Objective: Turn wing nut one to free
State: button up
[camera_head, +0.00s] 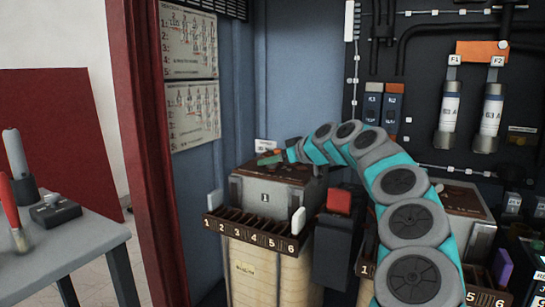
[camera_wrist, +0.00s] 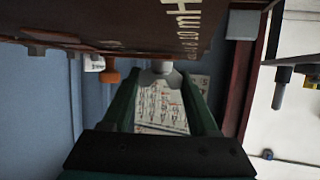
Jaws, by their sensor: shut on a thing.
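My gripper (camera_head: 270,158) is at the back left top edge of the transformer box (camera_head: 268,194) marked 1. In the wrist view its two dark green fingers (camera_wrist: 163,84) are closed around a pale grey piece (camera_wrist: 161,73), apparently the wing nut, just under the brown lettered face (camera_wrist: 110,22). Only part of this piece shows between the fingers. In the head view the wing nut is too small and hidden to make out.
An orange-brown knob (camera_wrist: 110,76) sits left of the fingers in the wrist view, by a white tag (camera_wrist: 94,63). A numbered rack (camera_head: 256,231) fronts the box. A red-topped post (camera_head: 339,201) stands right of it. A grey table (camera_head: 55,248) is at left.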

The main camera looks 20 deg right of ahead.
jog(key=shift+a+r+n+y+p, duration=0.1)
jog(key=shift+n+y+p, duration=0.3)
jog(key=shift+n+y, duration=0.25)
jog(key=o, duration=1.4)
jog(key=b+v, duration=0.1)
jog(key=v, duration=0.7)
jog(key=shift+w+r, duration=0.1)
jog(key=shift+w, duration=0.05)
